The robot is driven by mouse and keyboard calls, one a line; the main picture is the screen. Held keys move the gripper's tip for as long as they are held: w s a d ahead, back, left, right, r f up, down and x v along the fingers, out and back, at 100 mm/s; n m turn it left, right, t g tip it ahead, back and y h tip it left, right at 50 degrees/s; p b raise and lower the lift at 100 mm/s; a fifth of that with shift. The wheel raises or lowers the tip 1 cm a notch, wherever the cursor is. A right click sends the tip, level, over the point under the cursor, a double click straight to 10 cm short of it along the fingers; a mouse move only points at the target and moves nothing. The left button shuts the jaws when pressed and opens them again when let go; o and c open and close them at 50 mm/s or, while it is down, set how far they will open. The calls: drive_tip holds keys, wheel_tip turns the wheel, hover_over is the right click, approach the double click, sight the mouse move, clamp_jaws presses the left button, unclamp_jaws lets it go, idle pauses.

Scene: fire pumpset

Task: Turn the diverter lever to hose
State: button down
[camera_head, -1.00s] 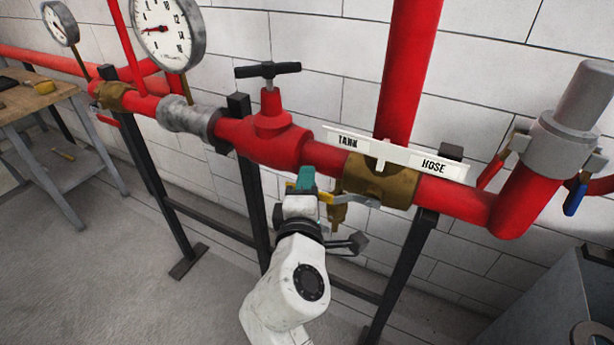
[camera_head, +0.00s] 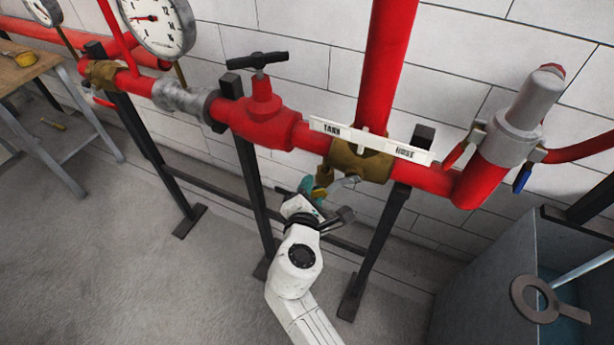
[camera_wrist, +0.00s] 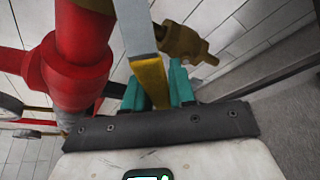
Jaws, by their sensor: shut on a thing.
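The brass diverter valve (camera_head: 360,163) sits on the red pipe below a white sign (camera_head: 370,141) reading TANK at left and HOSE at right. Its grey lever (camera_head: 346,182) reaches down and left from the valve, below the TANK side. My gripper (camera_head: 314,189), with teal fingers, is shut on the lever's yellow end. In the wrist view, my gripper (camera_wrist: 156,88) has a finger on each side of the yellow grip (camera_wrist: 150,80). The grey lever bar (camera_wrist: 135,28) runs up from it. The fingers partly hide the grip in the head view.
A red valve with a black handle (camera_head: 257,61) stands left of the diverter. Black support legs (camera_head: 375,255) stand under the pipe. A grey-blue box (camera_head: 490,270) stands at lower right. A bench (camera_head: 40,75) is at far left.

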drive_tip(key=shift+d+f, duration=0.15)
drive_tip(key=shift+f, duration=0.05)
idle(0.4)
drive_tip(key=c, duration=1)
unclamp_jaws()
drive_tip(key=shift+s+f, duration=0.1)
drive_tip(key=shift+f, duration=0.1)
